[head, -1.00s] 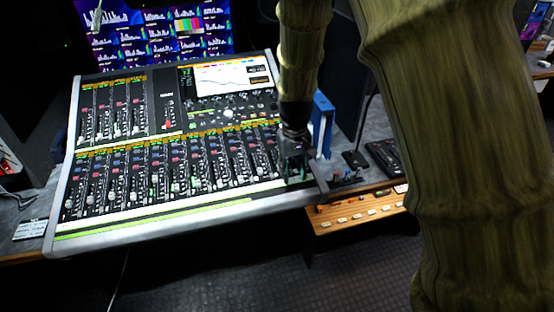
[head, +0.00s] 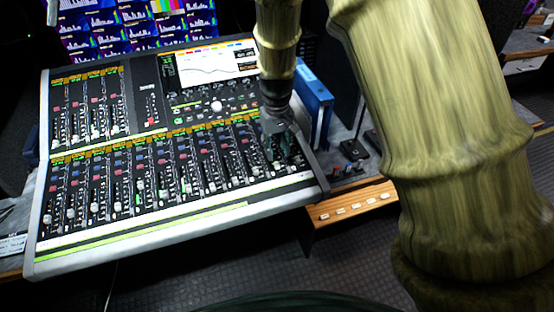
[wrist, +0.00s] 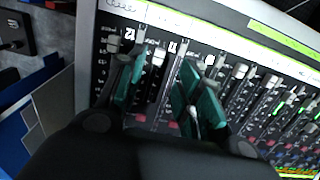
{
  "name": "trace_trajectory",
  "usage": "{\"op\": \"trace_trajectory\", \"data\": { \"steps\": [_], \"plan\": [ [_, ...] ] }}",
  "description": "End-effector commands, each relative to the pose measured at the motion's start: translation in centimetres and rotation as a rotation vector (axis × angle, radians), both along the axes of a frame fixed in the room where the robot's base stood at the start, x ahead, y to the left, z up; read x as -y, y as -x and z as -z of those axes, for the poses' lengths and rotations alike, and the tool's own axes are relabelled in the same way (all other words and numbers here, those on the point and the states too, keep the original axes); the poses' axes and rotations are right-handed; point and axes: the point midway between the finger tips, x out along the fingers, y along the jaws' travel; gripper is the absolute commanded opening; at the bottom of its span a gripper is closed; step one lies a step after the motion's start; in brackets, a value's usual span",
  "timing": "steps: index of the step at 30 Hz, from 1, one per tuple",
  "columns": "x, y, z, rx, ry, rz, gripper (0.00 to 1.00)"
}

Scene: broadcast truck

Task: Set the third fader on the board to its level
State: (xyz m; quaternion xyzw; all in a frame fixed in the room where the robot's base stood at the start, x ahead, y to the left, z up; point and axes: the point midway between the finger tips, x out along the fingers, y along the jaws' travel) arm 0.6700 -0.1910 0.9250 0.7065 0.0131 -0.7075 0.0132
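The board (head: 200,203) is a large mixing console with a pale frame and a long row of upright faders. Counted from the left, the third fader (head: 93,207) is in the front row; the frames do not show which end the count starts from. My gripper (head: 283,148) is over the right end of that row, far from the left faders. In the wrist view my gripper (wrist: 165,92) shows two teal fingers spread apart, low among the end faders. A pale fader cap (wrist: 160,55) shows between the fingers, with no visible grip on it. The fingers hide parts of nearby slots.
Blue binders (head: 313,98) stand close to the right of my gripper. A wooden-edged panel (head: 350,203) with pale buttons is at the board's lower right. Monitors (head: 130,25) stand behind the board. Dark floor (head: 340,255) lies open in front.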

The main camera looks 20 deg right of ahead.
Motion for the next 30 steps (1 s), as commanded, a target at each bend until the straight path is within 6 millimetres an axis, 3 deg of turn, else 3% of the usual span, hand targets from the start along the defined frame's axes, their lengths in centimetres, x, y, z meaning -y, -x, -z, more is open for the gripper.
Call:
{"op": "trace_trajectory", "data": {
  "steps": [15, 29, 30],
  "plan": [
    [0.2, 0.1, 5.8, -0.001, 0.000, 0.003, 0.36],
    [0.2, 0.1, 6.6, 0.000, 0.000, 0.003, 0.36],
    [0.2, 0.1, 6.6, 0.000, 0.000, 0.003, 0.30]
  ]
}}
